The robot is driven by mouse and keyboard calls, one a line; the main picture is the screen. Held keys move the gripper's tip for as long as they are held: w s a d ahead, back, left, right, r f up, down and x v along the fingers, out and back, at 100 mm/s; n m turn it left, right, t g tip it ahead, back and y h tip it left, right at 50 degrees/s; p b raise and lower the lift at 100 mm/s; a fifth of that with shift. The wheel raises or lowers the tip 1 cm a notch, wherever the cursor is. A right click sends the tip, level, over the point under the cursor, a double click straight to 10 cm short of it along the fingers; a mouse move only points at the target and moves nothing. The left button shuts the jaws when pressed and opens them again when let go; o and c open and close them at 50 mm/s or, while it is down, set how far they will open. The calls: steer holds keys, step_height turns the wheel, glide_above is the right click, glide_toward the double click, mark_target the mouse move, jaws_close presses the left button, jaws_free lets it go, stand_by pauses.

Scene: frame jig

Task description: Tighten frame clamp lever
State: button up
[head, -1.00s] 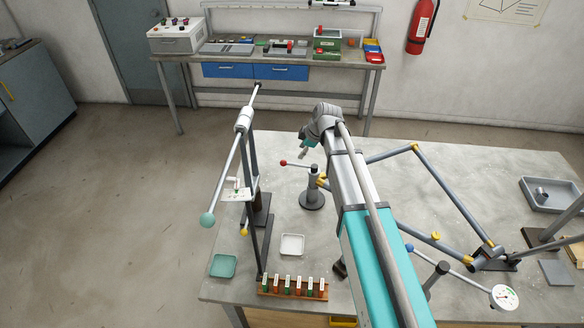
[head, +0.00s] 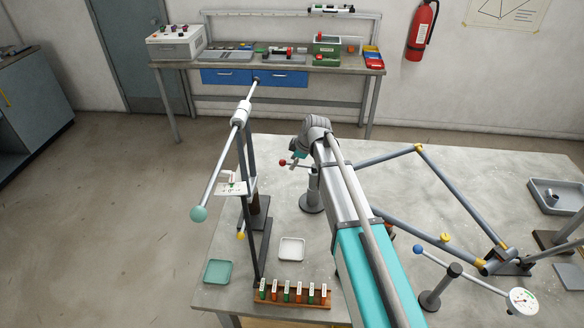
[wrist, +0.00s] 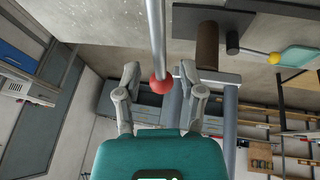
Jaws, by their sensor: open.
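The clamp lever is a thin rod with a red ball end (head: 283,162). It sticks out to the left from a grey post on a round base (head: 312,203) on the near table. My gripper (head: 297,160) is just right of the red ball in the head view, and its fingers are small there. In the wrist view my open gripper (wrist: 160,72) has one finger on each side of the red ball (wrist: 162,84). The grey rod (wrist: 155,38) runs up from the ball. I cannot tell whether a finger touches the ball. My arm hides part of the post.
The frame of grey bars (head: 462,193) with yellow joints lies to the right. A tall stand with a slanted rod and teal ball (head: 199,214) is at the left. A white tray (head: 291,248), a teal tray (head: 217,272) and a rack (head: 292,298) stand in front.

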steer(key=shift+w+a+f+b, duration=0.1)
steer(key=shift+a+f+b, duration=0.15)
steer(key=shift+f, duration=0.25)
jaws_close()
